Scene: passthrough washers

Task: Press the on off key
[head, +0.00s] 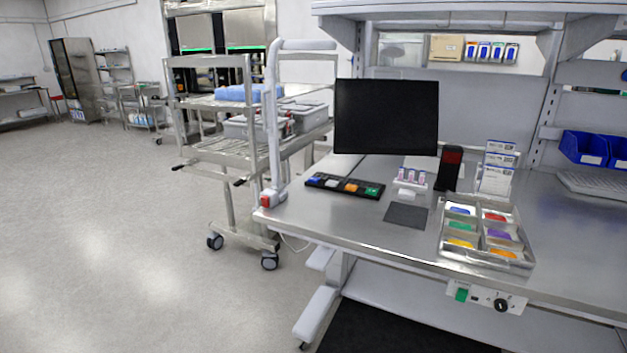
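A black key strip (345,187) lies on the steel table (330,217), left of centre and below the monitor. It carries blue (315,181), white (332,183), orange (351,187) and green (372,191) keys. A small control box (482,297) under the table's front edge has a green switch (461,294) and a black knob (501,305). Any labels are too small to read, so I cannot tell which is the on off key. Neither of my grippers is in view.
A dark monitor (386,117) stands behind the strip. A metal tray (443,249) of coloured pieces, a black pad (406,215), a vial rack (410,186) and a black scanner (449,169) are to its right. A wheeled trolley (228,153) stands left; the floor (110,235) there is open.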

